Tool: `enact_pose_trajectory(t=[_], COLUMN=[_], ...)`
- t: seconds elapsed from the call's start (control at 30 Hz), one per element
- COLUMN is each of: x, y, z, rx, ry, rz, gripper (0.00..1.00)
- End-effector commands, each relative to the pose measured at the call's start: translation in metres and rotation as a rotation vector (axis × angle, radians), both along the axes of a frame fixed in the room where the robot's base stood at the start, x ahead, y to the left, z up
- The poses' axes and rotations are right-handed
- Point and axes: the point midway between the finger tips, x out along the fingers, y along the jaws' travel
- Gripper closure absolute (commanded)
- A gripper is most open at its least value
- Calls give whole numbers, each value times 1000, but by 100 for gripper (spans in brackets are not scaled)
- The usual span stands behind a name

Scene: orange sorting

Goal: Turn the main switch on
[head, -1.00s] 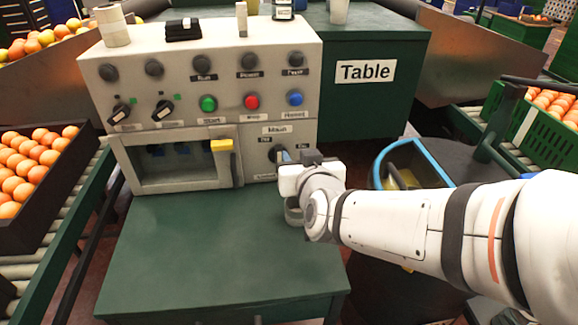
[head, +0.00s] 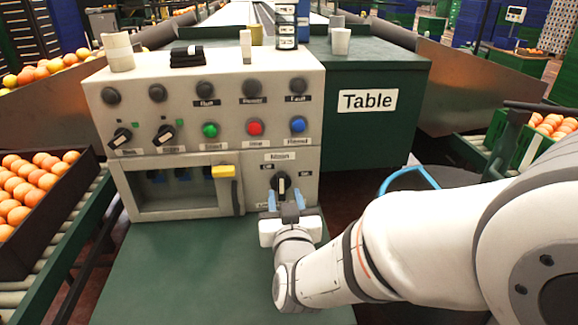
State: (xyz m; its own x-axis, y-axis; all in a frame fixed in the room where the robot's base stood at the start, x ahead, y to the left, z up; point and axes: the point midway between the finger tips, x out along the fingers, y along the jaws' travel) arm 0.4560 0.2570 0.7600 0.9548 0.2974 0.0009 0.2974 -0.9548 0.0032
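The main switch (head: 281,184) is a dark rotary knob with a pale mark, at the lower right of the grey control panel (head: 230,110), under a "Main" label (head: 280,157). Its handle looks close to upright. Small labels sit to its upper left and right; they are too small to read surely. My gripper (head: 286,199) is just in front of and below the switch. Its two blue fingertips are apart, one on each side of the knob's lower part. I cannot tell whether they touch it. The knob's lower edge is partly hidden.
The green tabletop (head: 190,270) in front is clear. Orange crates (head: 40,195) stand left; a blue-rimmed bin (head: 410,172) is right.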

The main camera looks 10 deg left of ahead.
Motion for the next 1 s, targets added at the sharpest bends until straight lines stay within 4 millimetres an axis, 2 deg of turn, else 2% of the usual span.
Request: enact_pose_trajectory(t=[0.03, 0.13, 0.3, 0.5, 0.83, 1.0], x=[2, 5, 36, 52, 54, 54], y=[1, 2, 11, 16, 17, 17], z=[5, 4, -2, -2, -1, -1], rx=[-4, -1, 4, 3, 3, 3], ry=[4, 5, 2, 2, 2, 2], rz=[1, 6, 4, 6, 6, 6], gripper=[62, 62, 62, 62, 63, 77])
